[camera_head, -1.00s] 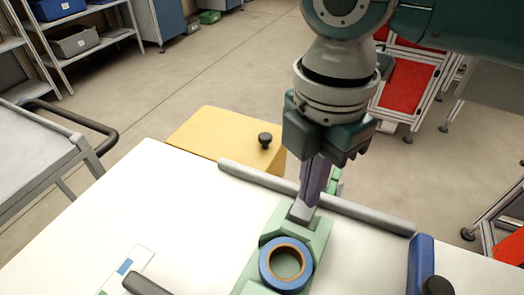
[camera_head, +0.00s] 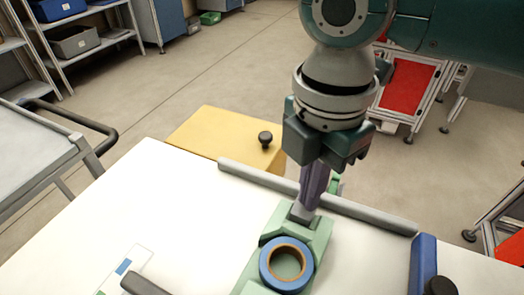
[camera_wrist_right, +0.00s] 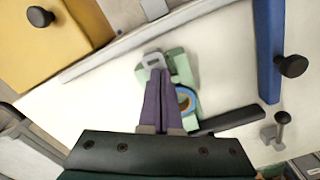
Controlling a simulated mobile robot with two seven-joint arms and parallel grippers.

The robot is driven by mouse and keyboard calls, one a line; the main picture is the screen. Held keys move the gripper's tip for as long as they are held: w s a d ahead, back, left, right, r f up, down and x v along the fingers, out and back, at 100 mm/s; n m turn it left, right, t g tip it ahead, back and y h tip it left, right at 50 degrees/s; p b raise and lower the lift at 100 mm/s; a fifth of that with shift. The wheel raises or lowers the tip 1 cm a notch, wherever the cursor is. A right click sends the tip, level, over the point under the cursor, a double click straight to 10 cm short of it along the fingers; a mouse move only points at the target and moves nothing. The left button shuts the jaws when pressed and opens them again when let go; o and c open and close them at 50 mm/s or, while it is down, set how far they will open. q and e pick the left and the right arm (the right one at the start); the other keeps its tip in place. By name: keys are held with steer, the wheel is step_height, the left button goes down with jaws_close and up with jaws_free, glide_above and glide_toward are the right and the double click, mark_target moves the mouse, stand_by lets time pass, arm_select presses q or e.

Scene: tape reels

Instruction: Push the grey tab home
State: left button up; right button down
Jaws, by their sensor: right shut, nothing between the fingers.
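The grey tab (camera_head: 301,213) sits at the far end of the green tape holder (camera_head: 318,238) on the white table. In the right wrist view the tab (camera_wrist_right: 153,59) is a light grey piece just beyond my fingertips. My right gripper (camera_head: 308,204) is shut and empty, its purple fingers pointing down at the tab; in the wrist view the fingertips (camera_wrist_right: 159,71) overlap its near edge. I cannot tell whether they touch it. A blue tape reel with a brown core (camera_head: 264,268) lies on the near part of the holder. My left gripper is not in view.
A grey rail (camera_head: 345,213) runs along the table's far edge, with a blue block (camera_head: 423,262) at its right end. A yellow box with a black knob (camera_head: 220,133) stands beyond the table. A dark bar (camera_head: 145,284) lies near the front. The table's left is mostly clear.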

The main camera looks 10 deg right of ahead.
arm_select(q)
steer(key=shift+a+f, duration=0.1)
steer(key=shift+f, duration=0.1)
arm_select(e)
steer(key=shift+f, duration=0.4)
arm_select(q)
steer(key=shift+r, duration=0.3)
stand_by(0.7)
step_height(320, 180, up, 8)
steer(key=p, duration=0.8)
arm_select(e)
step_height(320, 180, up, 7)
steer(key=shift+f, duration=0.1)
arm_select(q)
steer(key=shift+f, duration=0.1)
